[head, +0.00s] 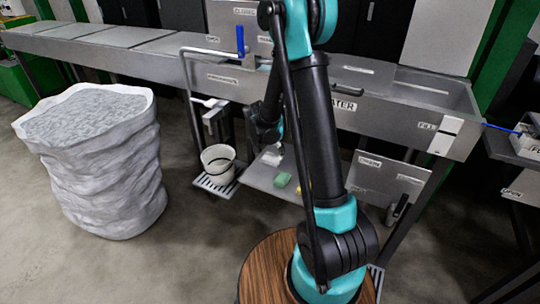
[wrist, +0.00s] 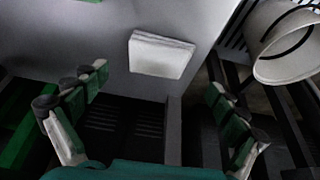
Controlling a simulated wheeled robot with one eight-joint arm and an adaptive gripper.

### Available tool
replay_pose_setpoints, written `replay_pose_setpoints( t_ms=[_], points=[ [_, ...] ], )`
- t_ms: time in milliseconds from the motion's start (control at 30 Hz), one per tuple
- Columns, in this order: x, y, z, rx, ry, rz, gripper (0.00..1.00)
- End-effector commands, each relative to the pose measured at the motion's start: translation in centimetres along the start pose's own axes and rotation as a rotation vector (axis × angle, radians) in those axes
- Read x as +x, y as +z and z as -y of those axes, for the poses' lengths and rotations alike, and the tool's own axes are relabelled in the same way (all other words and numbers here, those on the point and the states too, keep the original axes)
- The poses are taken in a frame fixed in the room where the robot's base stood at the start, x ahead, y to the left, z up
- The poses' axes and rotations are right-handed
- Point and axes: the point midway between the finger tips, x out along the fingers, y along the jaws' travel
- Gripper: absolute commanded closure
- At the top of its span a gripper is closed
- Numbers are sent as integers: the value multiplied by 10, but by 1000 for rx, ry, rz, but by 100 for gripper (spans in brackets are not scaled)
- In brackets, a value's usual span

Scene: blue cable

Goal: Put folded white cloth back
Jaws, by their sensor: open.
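The folded white cloth (wrist: 160,56) lies flat on a grey shelf (wrist: 112,50) in the wrist view, near its edge. In the head view, a small white patch (head: 271,157) on the low shelf (head: 255,178) appears to be the same cloth, partly hidden by my arm. My gripper (wrist: 157,83) is open and empty, its fingers spread wide to the left and right. The cloth lies ahead of the fingertips, between their lines, and apart from them.
A white bucket (head: 218,163) stands on a low grate left of the shelf; it also shows in the wrist view (wrist: 284,62). The metal trough (head: 395,100) runs above the shelf. A large white sack (head: 100,175) stands left.

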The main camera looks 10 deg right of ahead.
Motion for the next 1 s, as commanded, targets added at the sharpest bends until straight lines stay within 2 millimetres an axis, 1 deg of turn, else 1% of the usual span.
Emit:
replay_pose_setpoints(
  t_ms=[33, 100, 300, 400, 533, 633, 667, 767, 867, 1000],
  points=[
    [-10, 0, 0, -1, 0, 0, 3],
    [-22, 0, 0, -2, 0, 0, 3],
    [-50, 0, 0, -1, 1, 0, 3],
    [-60, 0, 0, -1, 1, 0, 3],
    [-67, 0, 0, -2, 0, 0, 3],
    [-73, 2, -7, -13, -4, 4, 3],
    [-76, 2, -11, -22, -6, 6, 3],
    [-90, 8, -33, -68, -22, 18, 3],
    [-107, 21, -64, -137, -46, 33, 3],
    [-129, 44, -106, -245, -89, 47, 3]
  ],
)
